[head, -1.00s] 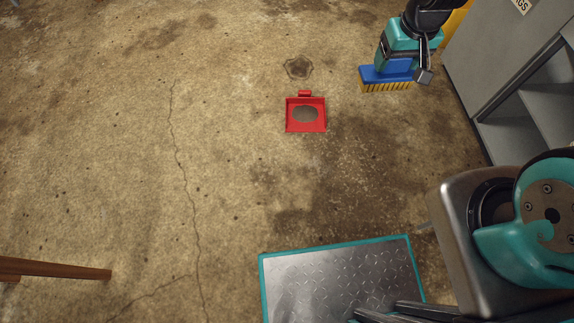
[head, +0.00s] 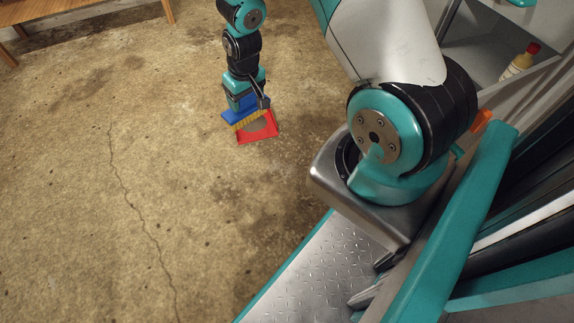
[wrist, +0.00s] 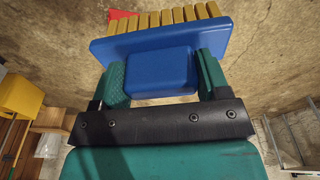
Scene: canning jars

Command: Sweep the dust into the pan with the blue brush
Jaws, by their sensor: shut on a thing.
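My gripper (head: 246,98) is shut on the blue brush (head: 238,115), low over the floor. In the wrist view, the brush's blue block (wrist: 160,72) sits between my gripper's green fingers (wrist: 161,82), with yellow bristles pointing away. The red dustpan (head: 258,138) lies on the floor, with the brush over or against its far left side; I cannot tell whether they touch. A grey-brown dust patch (head: 259,124) shows inside the pan, partly covered by the brush. A red bit of the pan (wrist: 117,14) shows beyond the bristles.
Wooden furniture (head: 80,10) stands at the far left. A grey shelf with a red-capped bottle (head: 521,60) is at the right. A yellow bin (wrist: 20,97) shows in the wrist view. The cracked concrete floor (head: 70,190) left of the pan is clear.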

